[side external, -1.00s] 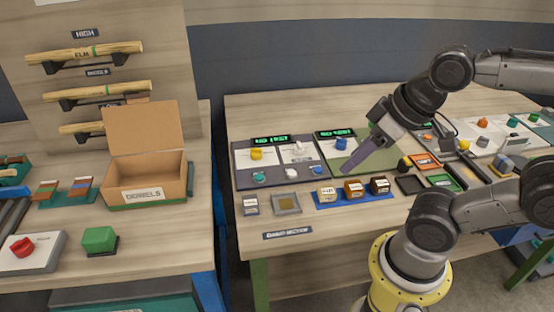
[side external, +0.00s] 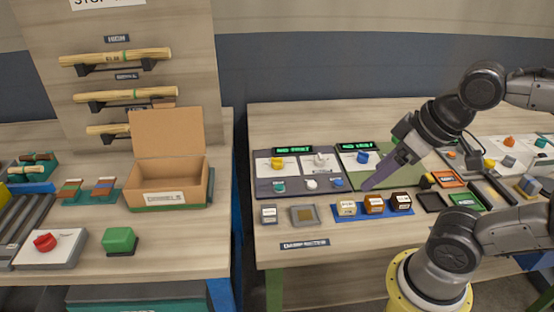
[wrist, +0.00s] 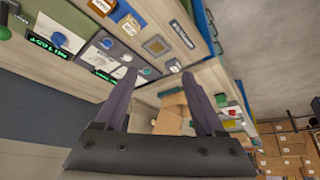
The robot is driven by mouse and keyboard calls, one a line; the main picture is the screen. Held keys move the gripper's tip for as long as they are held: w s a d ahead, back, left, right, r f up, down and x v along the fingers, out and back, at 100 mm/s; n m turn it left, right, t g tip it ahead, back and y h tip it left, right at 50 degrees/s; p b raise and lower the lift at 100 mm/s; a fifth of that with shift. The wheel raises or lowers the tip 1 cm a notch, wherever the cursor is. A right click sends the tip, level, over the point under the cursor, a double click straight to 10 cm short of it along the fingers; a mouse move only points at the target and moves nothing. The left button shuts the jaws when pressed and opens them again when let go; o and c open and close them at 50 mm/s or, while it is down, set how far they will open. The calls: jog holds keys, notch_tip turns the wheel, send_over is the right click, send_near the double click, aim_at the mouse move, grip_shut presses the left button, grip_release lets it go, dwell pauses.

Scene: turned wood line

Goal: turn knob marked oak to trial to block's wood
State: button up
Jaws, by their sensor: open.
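My gripper (side external: 368,188) is open and empty, its dark fingers hanging above the panel area in the side view; in the wrist view the two fingers (wrist: 165,85) stand apart with nothing between them. The left panel (side external: 262,187) holds a yellow knob (side external: 277,163), a white knob (side external: 320,160) and several small buttons under a green display (side external: 293,150). A second panel with a blue knob (side external: 362,157) and green display (side external: 356,146) sits to its right. Which knob is marked oak cannot be read.
A grey framed pad (side external: 304,215) and a small grey block (side external: 269,214) lie in front of the panels. An open dowel box (side external: 166,197), a red knob (side external: 45,242) and a green block (side external: 119,240) are on the left bench. More panels lie right, partly behind my arm.

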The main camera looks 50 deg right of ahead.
jog(key=w+r+n, duration=0.4)
jog(key=w+r, duration=0.1)
jog(key=r, duration=0.2)
jog(key=n+g, duration=0.3)
jog(key=g, duration=0.3)
send_over(278, 158)
notch_tip(278, 158, down, 12)
jog(key=f, duration=0.1)
notch_tip(278, 158, down, 12)
jog(key=shift+f, duration=0.2)
grip_shut()
